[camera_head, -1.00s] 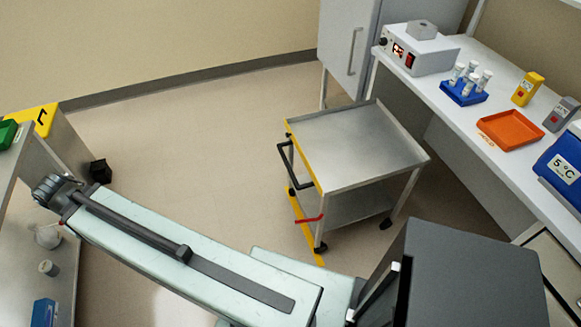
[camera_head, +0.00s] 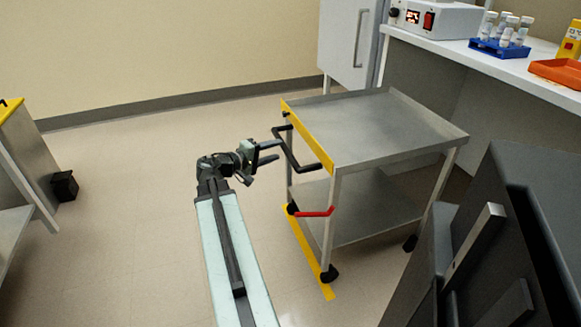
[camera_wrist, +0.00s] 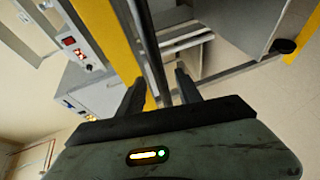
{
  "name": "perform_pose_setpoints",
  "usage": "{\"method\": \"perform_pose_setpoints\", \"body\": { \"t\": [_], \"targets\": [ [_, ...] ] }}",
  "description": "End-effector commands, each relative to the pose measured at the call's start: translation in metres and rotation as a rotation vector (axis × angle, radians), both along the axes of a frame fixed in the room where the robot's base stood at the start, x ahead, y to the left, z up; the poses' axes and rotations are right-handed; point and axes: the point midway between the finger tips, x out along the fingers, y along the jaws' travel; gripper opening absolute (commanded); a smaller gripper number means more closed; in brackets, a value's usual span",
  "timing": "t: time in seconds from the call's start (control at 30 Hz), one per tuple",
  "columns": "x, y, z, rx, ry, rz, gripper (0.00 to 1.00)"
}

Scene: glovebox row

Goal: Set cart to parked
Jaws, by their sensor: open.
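The cart (camera_head: 375,130) is a grey metal trolley with two shelves, a yellow front edge and dark castors. It stands on the floor in the middle right of the head view. Its black handle (camera_head: 291,158) sticks out to the left. A red lever (camera_head: 317,212) sits low on the near leg. My gripper (camera_head: 275,151) is open at the handle. In the wrist view the dark handle bar (camera_wrist: 150,45) runs between the open fingers of my gripper (camera_wrist: 160,80); contact cannot be told.
A yellow floor strip (camera_head: 318,268) runs beside and under the cart's left wheels. A white bench (camera_head: 480,62) with a blue tube rack (camera_head: 500,48) and an orange tray (camera_head: 556,71) stands right. A small black block (camera_head: 64,186) lies left. Floor left of the cart is clear.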

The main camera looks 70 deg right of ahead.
Motion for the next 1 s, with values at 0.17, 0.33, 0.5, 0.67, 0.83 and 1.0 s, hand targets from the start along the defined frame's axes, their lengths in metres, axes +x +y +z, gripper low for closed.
{"method": "perform_pose_setpoints", "body": {
  "t": [0.17,0.33,0.5,0.67,0.83,1.0],
  "targets": [
    [-0.005,-0.004,0.001,-0.008,0.008,-0.004,0.41],
    [-0.016,-0.026,-0.005,-0.006,0.008,-0.007,0.41],
    [-0.03,-0.054,-0.011,-0.006,0.007,-0.006,0.41],
    [-0.038,-0.068,-0.013,-0.006,0.007,-0.005,0.41],
    [-0.039,-0.07,-0.013,-0.005,0.006,-0.004,0.41],
    [-0.039,-0.07,-0.013,-0.005,0.007,-0.004,0.28]
  ]
}}
